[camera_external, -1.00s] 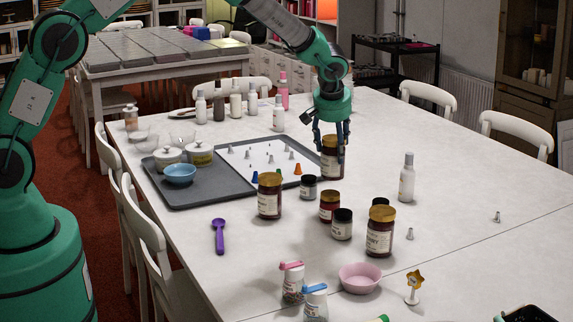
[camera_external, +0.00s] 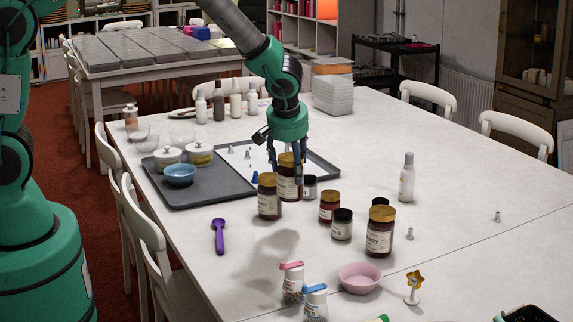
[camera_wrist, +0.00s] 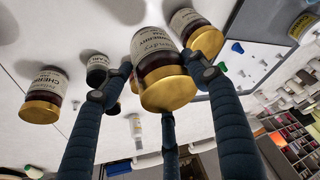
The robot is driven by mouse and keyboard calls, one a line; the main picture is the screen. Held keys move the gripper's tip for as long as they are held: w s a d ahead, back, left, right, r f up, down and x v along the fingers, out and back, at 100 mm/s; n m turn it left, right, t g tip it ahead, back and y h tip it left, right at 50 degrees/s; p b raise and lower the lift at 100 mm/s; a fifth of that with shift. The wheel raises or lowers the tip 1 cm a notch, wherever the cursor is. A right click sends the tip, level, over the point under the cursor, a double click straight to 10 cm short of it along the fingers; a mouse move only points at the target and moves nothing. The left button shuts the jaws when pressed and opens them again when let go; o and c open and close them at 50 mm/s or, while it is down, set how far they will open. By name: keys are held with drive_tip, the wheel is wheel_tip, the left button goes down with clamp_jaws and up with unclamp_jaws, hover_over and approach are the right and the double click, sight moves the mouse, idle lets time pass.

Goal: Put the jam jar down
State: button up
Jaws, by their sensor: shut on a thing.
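The jam jar (camera_external: 289,187), dark with a gold lid and a pale label, is between the fingers of my gripper (camera_external: 287,168). It is upright; I cannot tell whether its base touches the table. In the wrist view its gold lid (camera_wrist: 168,89) faces the camera, with the fingers of my gripper (camera_wrist: 160,82) around it. A similar gold-lidded jar (camera_external: 268,201) stands just left and in front; in the wrist view that neighbour (camera_wrist: 190,22) is close beside the held jar. A small black-lidded jar (camera_external: 310,190) stands just to the right.
A smaller gold-lidded jar (camera_external: 329,209), a black-lidded jar (camera_external: 342,229) and a large jar (camera_external: 380,238) stand to the front right. A grey tray (camera_external: 205,199) lies left. A purple spoon (camera_external: 219,236) and pink bowl (camera_external: 360,278) lie in front. The table's right side is mostly clear.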

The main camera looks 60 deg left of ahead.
sight(291, 198)
drive_tip(key=s+d+f, duration=0.1)
drive_tip(key=s+f, duration=0.1)
drive_tip(key=s, duration=0.6)
drive_tip(key=s+d+f, duration=0.1)
drive_tip(key=s+f, duration=0.1)
drive_tip(key=s, duration=0.7)
drive_tip(key=shift+d+n+p, duration=0.3)
drive_tip(key=shift+d+p, duration=0.05)
drive_tip(key=shift+d, duration=0.05)
drive_tip(key=shift+w+a+f, duration=0.15)
drive_tip(key=shift+w+f, duration=0.1)
drive_tip(key=shift+w, duration=2.25)
drive_tip(key=shift+w+a+f, duration=0.15)
drive_tip(key=shift+w+f, duration=0.05)
drive_tip(key=shift+w, duration=2.3)
drive_tip(key=shift+w+a+f, duration=0.15)
drive_tip(key=shift+w+f, duration=0.1)
drive_tip(key=shift+w, duration=2.25)
drive_tip(key=shift+w, duration=0.25)
drive_tip(key=shift+w+f, duration=0.2)
drive_tip(key=shift+f, duration=0.05)
drive_tip(key=shift+f+b, duration=0.55)
drive_tip(key=shift+f, duration=1)
drive_tip(key=shift+f, duration=0.15)
